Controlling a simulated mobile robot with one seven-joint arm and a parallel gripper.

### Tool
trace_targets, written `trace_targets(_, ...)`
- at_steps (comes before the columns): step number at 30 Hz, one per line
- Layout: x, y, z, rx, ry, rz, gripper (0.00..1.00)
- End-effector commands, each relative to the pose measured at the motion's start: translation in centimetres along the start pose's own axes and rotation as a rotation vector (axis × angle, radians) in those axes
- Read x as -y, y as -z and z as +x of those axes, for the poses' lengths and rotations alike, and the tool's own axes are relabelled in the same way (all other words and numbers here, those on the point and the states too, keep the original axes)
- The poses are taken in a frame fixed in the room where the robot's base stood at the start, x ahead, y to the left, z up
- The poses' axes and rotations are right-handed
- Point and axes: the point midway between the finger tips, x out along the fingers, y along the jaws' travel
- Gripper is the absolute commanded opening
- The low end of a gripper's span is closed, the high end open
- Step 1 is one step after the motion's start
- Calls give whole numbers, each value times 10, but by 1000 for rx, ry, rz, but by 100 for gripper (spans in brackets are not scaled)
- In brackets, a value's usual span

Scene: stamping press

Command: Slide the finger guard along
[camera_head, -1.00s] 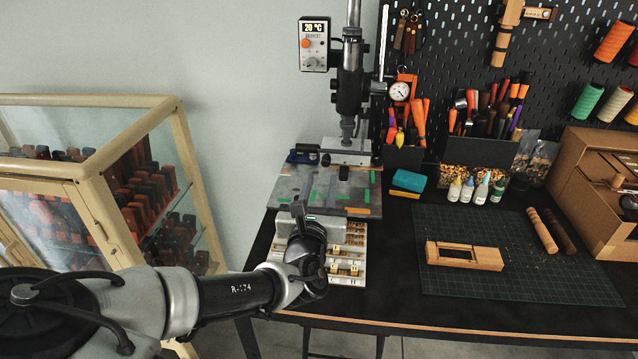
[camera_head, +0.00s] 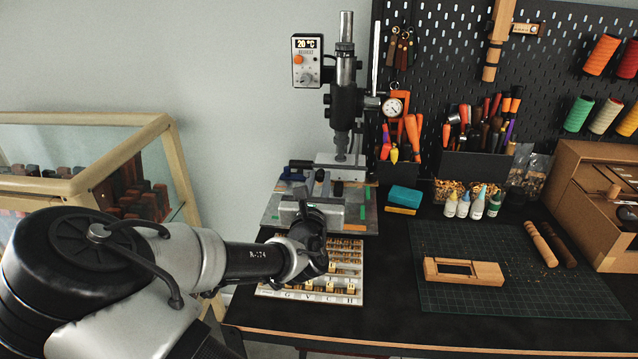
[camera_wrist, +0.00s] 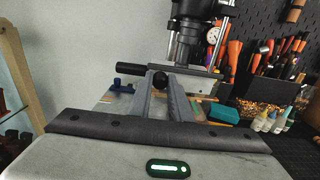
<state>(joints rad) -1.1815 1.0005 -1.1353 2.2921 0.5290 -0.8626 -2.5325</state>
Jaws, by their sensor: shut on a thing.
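The finger guard appears to be the pale grey block (camera_head: 352,172) at the foot of the press, with a dark round knob on its front. In the wrist view, the block (camera_wrist: 198,86) stands behind the knob (camera_wrist: 160,80). My gripper (camera_head: 319,180) reaches over the press bed from the front. In the wrist view, the two grey fingers of my gripper (camera_wrist: 160,88) are shut on the knob. The fingers hide part of the knob and the lower front of the block.
The press column (camera_head: 345,105) stands directly above the block. A black bar (camera_wrist: 130,68) sticks out left of it. The type tray (camera_head: 345,285) lies under my wrist. A blue-green block (camera_head: 405,197) and glue bottles (camera_head: 464,203) stand right. A display case (camera_head: 150,150) is at left.

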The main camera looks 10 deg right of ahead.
Motion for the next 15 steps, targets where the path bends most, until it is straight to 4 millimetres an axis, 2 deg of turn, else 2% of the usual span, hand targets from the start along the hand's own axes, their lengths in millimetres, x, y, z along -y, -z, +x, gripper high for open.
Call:
trace_targets(3, 0, -13, 0, 2, 0, -1, 0)
trace_targets(15, 0, -40, 0, 3, 0, 0, 0)
